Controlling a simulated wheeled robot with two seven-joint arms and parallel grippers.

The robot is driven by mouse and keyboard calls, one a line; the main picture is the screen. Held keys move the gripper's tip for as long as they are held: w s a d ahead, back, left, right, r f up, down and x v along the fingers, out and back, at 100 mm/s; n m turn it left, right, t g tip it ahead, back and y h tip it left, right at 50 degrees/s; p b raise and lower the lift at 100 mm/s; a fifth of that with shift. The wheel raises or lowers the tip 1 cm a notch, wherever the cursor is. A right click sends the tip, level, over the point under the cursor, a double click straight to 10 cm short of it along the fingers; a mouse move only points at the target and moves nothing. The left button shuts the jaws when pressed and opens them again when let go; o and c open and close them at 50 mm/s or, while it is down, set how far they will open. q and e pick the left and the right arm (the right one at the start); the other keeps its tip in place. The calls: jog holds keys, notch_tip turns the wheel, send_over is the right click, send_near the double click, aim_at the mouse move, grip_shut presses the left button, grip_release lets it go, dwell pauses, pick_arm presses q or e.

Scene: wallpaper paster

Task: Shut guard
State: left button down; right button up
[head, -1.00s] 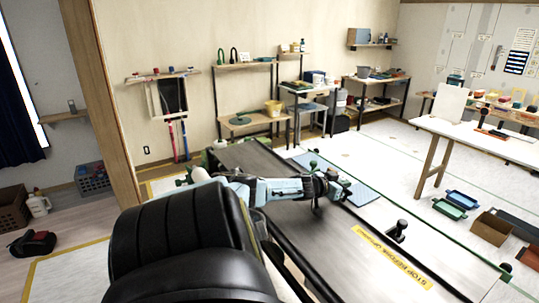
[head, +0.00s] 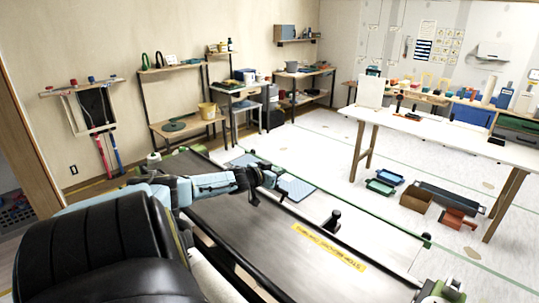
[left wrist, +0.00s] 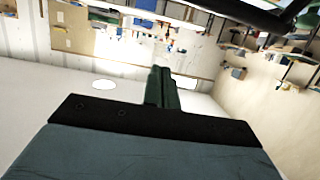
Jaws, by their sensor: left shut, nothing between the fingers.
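The paster (head: 225,228) is a long, dark, flat-topped machine with green-edged rails, running from the left middle to the lower right in the head view. A black knob-like handle (head: 332,221) stands up beyond the label. I cannot tell clearly which panel is the guard or how far open it is. My left gripper (head: 276,182) is over the machine's far side, left of the handle and apart from it. Its dark green fingers (left wrist: 162,88) are shut and empty in the left wrist view. My right gripper is not in view.
A white table (head: 430,122) stands at the right. Teal trays (head: 382,182), a brown box (head: 416,197) and a red item (head: 457,217) lie on the floor before it. Shelves line the back wall. The light floor between machine and table is mostly clear.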

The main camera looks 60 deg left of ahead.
pick_arm(q)
jog(key=s+d+r+p, duration=0.1)
jog(key=s+r+p, duration=0.2)
jog(key=r, duration=0.2)
jog(key=shift+s+r, duration=0.4)
jog(key=shift+s, duration=0.1)
